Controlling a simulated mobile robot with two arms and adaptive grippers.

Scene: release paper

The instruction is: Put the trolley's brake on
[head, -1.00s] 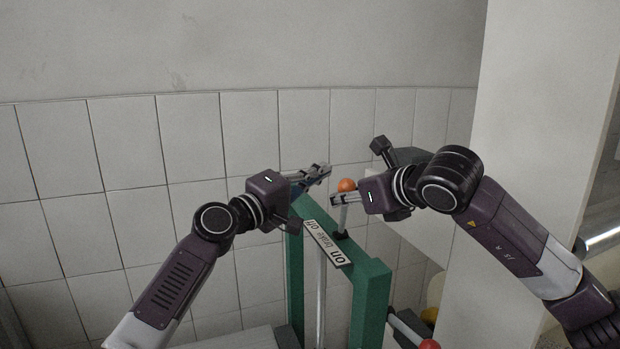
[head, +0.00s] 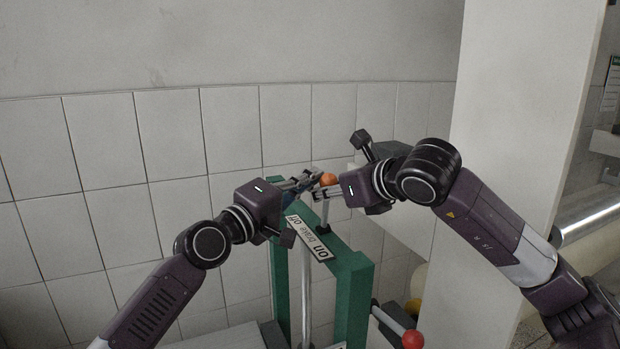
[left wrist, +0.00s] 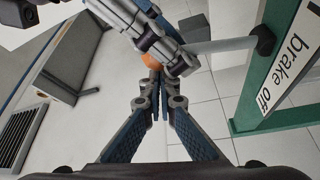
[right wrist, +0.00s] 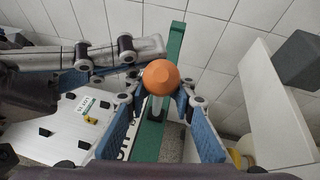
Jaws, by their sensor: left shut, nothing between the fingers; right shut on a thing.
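The brake lever is a grey rod (head: 325,212) with an orange knob (head: 328,179), standing at the green frame (head: 352,270). A label (head: 310,238) reading "on brake off" is on the frame's top. My right gripper (head: 316,194) is shut on the lever at or just below the knob; the right wrist view shows the knob (right wrist: 160,78) between its fingers. My left gripper (head: 314,178) is shut and empty, its tips close beside the knob. The left wrist view shows its closed fingers (left wrist: 160,85), with the right gripper's finger crossing in front of the knob (left wrist: 152,61).
A tiled wall (head: 100,150) stands behind the frame. A pale pillar (head: 510,120) rises at the right. A bar with a red ball end (head: 412,339) sticks out low at the right of the frame. The two grippers are very close together around the knob.

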